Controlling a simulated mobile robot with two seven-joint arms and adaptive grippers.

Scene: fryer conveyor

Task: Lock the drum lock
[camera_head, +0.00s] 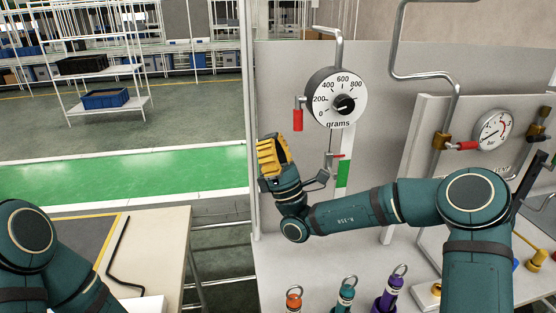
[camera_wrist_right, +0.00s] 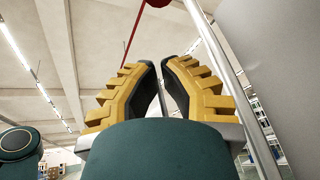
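My right gripper (camera_head: 272,156), with yellow ridged fingers, is raised in the middle of the head view, left of and below the grams dial. In the right wrist view its fingers (camera_wrist_right: 159,66) nearly meet at the tips, with only a narrow gap and nothing held. A red-handled lever (camera_head: 298,117) hangs at the dial's left side. I cannot tell which part is the drum lock. A blurred red knob (camera_wrist_right: 157,3) shows beyond the fingertips in the right wrist view. My left gripper is out of view.
The white dial (camera_head: 338,97) stands before a grey panel (camera_head: 280,80). A pressure gauge (camera_head: 494,131) and red-handled valve (camera_head: 462,146) are at right. Orange (camera_head: 294,300), teal (camera_head: 345,294) and purple (camera_head: 388,294) ringed items stand in front. A table (camera_head: 165,235) is at left.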

